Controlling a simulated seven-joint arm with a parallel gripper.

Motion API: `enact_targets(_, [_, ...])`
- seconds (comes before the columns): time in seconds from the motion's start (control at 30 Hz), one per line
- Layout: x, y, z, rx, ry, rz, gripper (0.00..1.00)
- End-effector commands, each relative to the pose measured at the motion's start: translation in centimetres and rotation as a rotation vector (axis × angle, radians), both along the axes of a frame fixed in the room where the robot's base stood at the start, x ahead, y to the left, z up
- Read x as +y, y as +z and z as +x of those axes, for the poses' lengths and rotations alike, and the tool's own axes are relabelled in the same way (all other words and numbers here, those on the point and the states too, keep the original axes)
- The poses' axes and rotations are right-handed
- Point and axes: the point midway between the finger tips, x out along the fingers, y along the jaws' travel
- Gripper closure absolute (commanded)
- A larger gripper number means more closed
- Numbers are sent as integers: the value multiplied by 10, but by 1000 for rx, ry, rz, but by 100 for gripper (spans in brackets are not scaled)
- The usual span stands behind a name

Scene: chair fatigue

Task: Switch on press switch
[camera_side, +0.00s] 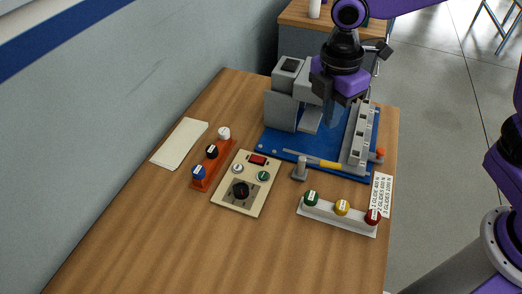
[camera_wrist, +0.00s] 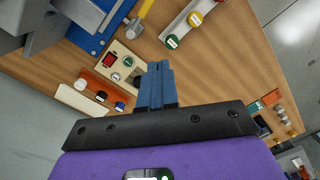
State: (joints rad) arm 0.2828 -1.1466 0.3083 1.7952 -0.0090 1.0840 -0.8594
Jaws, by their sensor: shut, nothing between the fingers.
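A beige control panel (camera_side: 228,201) lies on the wooden table. The panel also shows in the wrist view (camera_wrist: 121,50), with the red switch (camera_wrist: 109,60) left of the fingers. The switch's on or off state is too small to tell. My gripper (camera_side: 331,123) is shut and empty, pointing down above the blue-based machine, behind and right of the panel. Its blue fingers (camera_wrist: 158,66) are together in the wrist view, apart from the panel.
The grey machine on a blue base (camera_side: 275,140) fills the far table. A hammer (camera_side: 325,163) lies at its front. The near table is clear.

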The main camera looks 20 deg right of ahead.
Motion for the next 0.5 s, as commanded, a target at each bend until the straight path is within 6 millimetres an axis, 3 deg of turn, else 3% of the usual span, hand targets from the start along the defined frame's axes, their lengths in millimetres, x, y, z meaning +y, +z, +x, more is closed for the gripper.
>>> enact_targets(0.2, [36, -17, 49, 22, 160, -10, 100])
enact_targets(0.5, [73, -47, 108, 58, 382, -16, 100])
